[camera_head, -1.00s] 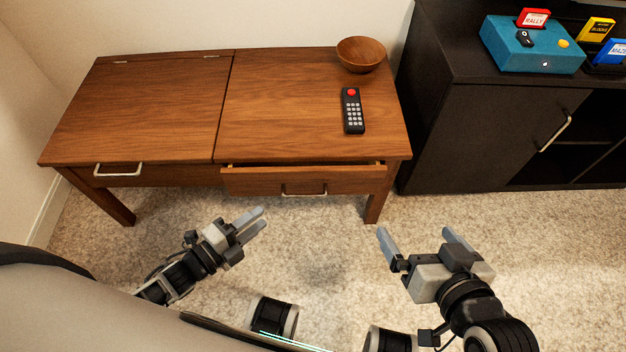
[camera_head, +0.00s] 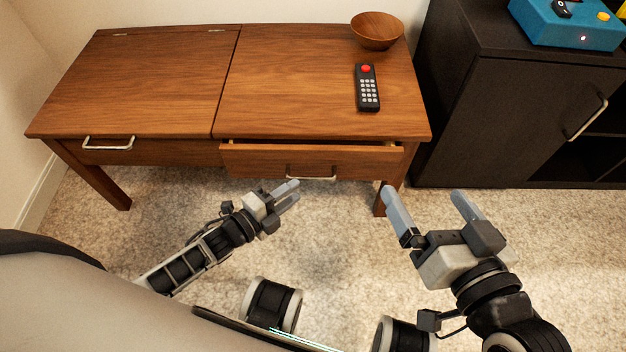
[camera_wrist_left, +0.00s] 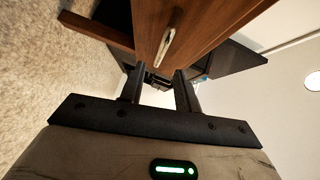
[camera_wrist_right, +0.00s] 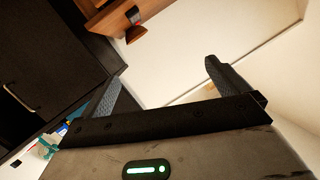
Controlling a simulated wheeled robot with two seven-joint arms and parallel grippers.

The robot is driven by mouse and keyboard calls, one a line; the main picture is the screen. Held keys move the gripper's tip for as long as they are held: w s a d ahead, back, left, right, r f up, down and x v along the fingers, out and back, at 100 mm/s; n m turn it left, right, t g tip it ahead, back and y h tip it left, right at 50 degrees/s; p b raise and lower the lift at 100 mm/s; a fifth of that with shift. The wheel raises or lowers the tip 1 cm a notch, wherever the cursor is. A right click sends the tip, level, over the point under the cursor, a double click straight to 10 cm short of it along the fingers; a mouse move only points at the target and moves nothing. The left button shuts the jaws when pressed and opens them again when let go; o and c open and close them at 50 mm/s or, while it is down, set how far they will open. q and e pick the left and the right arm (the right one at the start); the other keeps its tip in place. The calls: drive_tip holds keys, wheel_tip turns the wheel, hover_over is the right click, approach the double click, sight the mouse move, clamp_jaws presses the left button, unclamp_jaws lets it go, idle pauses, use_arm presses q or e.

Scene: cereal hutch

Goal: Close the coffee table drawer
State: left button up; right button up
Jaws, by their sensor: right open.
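The wooden coffee table (camera_head: 130,85) has a drawer (camera_head: 260,162) under its right half. The drawer is pulled out a little, with a gap under the tabletop. Its metal handle (camera_head: 311,178) faces me; a metal handle also shows ahead of the fingers in the left wrist view (camera_wrist_left: 165,45). My left gripper (camera_head: 288,194) is just in front of and below the drawer front, empty, fingers apart with a narrow gap, seemingly not touching it. My right gripper (camera_head: 430,205) is open and empty, to the right of the drawer, by the table's front right leg.
A black remote (camera_head: 368,90) and a wooden bowl (camera_head: 377,32) are on the tabletop. A dark cabinet (camera_head: 500,120) with a blue console (camera_head: 570,22) stands at the right. Carpet in front is clear.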

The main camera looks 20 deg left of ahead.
sight(313, 178)
use_arm(q)
drive_tip(key=shift+b+x, duration=1)
drive_tip(key=shift+x, duration=2.8)
use_arm(e)
drive_tip(key=shift+w+a+r+m+t+y, duration=0.15)
drive_tip(key=shift+a+r+m+t+y, duration=0.15)
drive_tip(key=shift+a+r+m+y, duration=0.15)
drive_tip(key=shift+d, duration=0.1)
use_arm(q)
clamp_jaws()
